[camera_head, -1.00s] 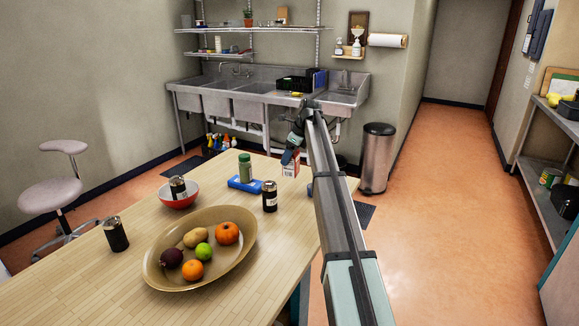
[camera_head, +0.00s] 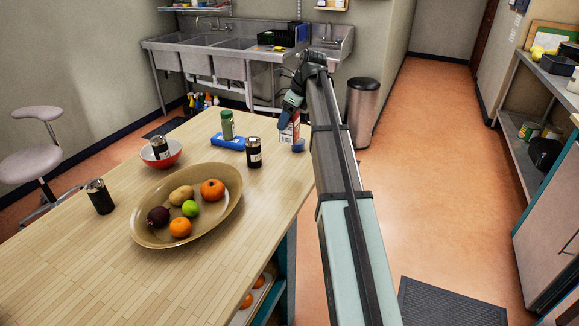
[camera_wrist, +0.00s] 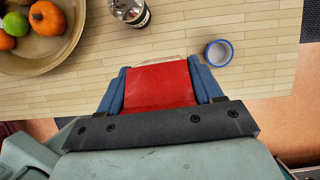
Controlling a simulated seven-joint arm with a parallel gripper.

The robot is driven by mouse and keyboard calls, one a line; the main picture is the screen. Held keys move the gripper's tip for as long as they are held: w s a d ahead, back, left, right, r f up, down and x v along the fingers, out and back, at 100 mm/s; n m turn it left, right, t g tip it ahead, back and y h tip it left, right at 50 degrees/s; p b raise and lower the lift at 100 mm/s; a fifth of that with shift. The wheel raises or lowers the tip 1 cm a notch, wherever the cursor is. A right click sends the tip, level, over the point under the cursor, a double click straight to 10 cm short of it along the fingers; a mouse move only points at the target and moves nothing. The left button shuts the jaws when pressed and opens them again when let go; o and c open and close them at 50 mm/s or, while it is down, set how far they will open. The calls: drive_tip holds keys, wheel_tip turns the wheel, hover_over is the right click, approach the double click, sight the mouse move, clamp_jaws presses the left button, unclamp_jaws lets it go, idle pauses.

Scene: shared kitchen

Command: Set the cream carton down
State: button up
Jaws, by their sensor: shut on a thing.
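The cream carton (camera_head: 291,133), white with red, is held upright at the far right part of the wooden table (camera_head: 70,262). My gripper (camera_head: 290,118) is shut on its upper part. In the wrist view, the carton's red top (camera_wrist: 160,86) fills the space between my two blue fingers. The carton's base is low over the tabletop or on it; I cannot tell whether it touches. A small round blue-rimmed thing (camera_head: 298,146) is close beside the carton; in the wrist view it sits apart, right of my fingers (camera_wrist: 218,53).
A black jar (camera_head: 254,154), blue box (camera_head: 228,142) and green-capped jar (camera_head: 227,124) stand left of the carton. A fruit bowl (camera_head: 150,237), red bowl (camera_head: 176,160) and another black jar (camera_head: 100,198) are farther left. The table's right edge is near.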

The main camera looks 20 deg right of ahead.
sight(297, 127)
drive_tip(key=shift+s+a+f, duration=0.1)
drive_tip(key=shift+s+f, duration=0.2)
drive_tip(key=shift+s, duration=0.1)
drive_tip(key=shift+f, duration=0.3)
drive_tip(key=shift+w+f, duration=0.15)
drive_tip(key=shift+f, duration=4.35)
drive_tip(key=shift+f, duration=0.15)
drive_tip(key=o, duration=1.3)
drive_tip(key=v, duration=1.2)
